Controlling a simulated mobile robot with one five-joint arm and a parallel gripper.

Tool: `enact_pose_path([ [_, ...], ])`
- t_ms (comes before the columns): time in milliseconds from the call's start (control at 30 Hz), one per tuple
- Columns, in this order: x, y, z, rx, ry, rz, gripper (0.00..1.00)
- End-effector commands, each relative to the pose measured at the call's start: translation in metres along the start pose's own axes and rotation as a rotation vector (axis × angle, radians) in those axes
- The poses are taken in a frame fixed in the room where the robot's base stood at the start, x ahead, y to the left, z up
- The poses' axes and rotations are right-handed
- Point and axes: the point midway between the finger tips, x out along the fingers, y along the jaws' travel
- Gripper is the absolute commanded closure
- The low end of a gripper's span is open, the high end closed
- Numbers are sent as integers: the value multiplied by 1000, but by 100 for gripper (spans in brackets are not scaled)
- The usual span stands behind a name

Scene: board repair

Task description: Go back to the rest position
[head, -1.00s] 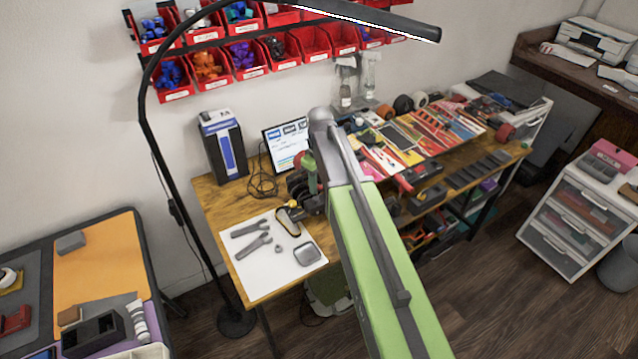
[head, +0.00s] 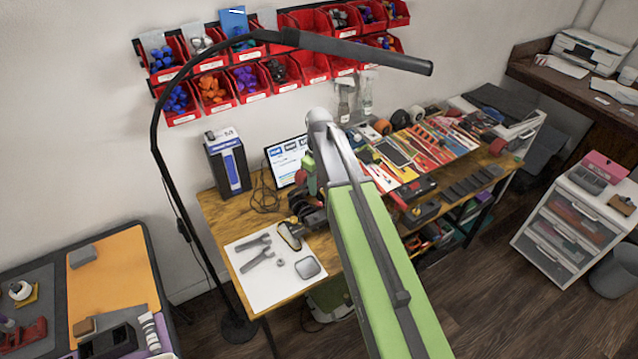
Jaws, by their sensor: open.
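My green and grey arm reaches from the bottom of the head view up over the wooden workbench (head: 222,213). My gripper (head: 297,222) is at the far end of the arm, low over the bench beside the white mat (head: 262,292). It is dark, small and partly hidden by the arm, and I see nothing clearly held in it. Wrenches (head: 258,257) and a grey rounded square part (head: 307,267) lie on the mat, left of and below the gripper.
A black lamp pole (head: 187,205) stands left of the bench, its head arching above. A tablet screen (head: 287,160) and a dark box (head: 228,163) stand at the back. Red bins (head: 315,67) hang on the wall. A white drawer unit (head: 570,228) stands right. The floor between is clear.

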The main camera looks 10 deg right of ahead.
Motion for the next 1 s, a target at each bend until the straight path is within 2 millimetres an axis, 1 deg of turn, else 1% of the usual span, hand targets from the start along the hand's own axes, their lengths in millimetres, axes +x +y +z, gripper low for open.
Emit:
enact_pose_path([
  [367, 1, 0, 0, 0, 0, 0, 59],
  [433, 1, -4, 2, -2, 0, 0, 59],
  [467, 1, -7, 7, -3, 0, 0, 59],
  [567, 1, -30, 37, 18, -1, -1, 59],
  [600, 1, -42, 53, 56, -1, 0, 59],
  [700, 1, -68, 91, 203, -2, 0, 59],
  [800, 1, -87, 118, 374, -3, 0, 59],
  [867, 1, -93, 128, 470, -3, 0, 59],
  [933, 1, -92, 125, 548, -4, 1, 59],
  [1000, 1, -90, 124, 586, -4, 1, 59],
])
